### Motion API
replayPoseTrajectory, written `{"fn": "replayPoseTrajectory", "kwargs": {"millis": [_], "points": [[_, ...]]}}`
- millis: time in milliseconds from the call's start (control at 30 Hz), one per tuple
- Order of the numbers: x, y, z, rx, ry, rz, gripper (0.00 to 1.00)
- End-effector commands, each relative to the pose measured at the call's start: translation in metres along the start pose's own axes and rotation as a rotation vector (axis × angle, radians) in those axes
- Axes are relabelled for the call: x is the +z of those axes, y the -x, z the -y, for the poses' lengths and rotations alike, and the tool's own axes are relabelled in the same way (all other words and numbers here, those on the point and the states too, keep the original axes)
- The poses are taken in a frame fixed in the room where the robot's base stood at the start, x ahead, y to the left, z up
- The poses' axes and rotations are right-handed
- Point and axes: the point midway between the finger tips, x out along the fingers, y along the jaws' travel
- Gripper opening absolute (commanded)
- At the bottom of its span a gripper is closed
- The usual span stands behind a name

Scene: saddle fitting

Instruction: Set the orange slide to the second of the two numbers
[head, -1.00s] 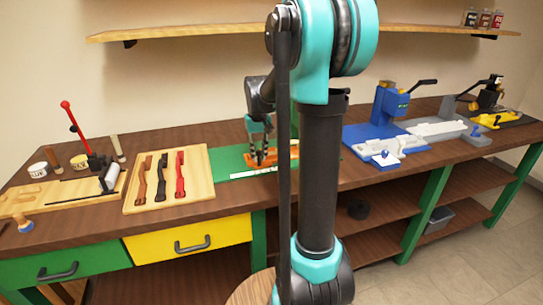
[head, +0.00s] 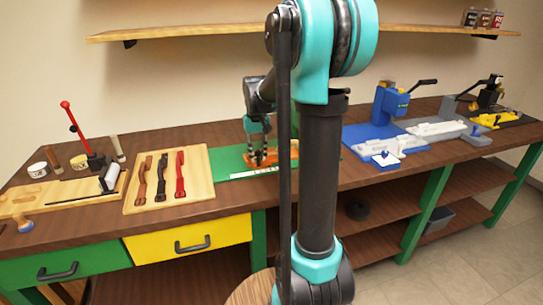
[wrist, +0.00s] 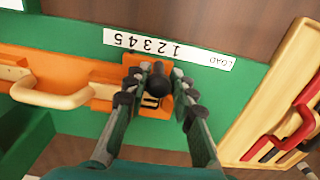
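The orange slide (wrist: 102,90) lies on a green base (wrist: 75,38) in the wrist view. It has a black knob (wrist: 157,84) and a dark mark (wrist: 152,102) on its plate. A white scale strip (wrist: 170,47) beside it reads 1 to 5 and LOAD, upside down in this view. The knob stands near the 1 and 2 end, but the exact setting cannot be read. My gripper (wrist: 158,90) is open, with one finger on each side of the knob; contact is not clear. In the head view my gripper (head: 257,155) is low over the orange slide (head: 282,155).
A pale handle (wrist: 50,95) is beside the orange part, left of my gripper. A wooden tray (head: 200,190) with dark and red straps stands to the left.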

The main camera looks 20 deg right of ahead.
Motion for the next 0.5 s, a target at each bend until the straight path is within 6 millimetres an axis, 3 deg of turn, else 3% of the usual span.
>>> {"fn": "replayPoseTrajectory", "kwargs": {"millis": [100, 500], "points": [[0.0, 0.0001, -0.0001, 0.0, 0.0, 0.0, 0.41], [-0.0002, 0.0058, -0.0004, 0.001, 0.0, 0.0, 0.41]]}}
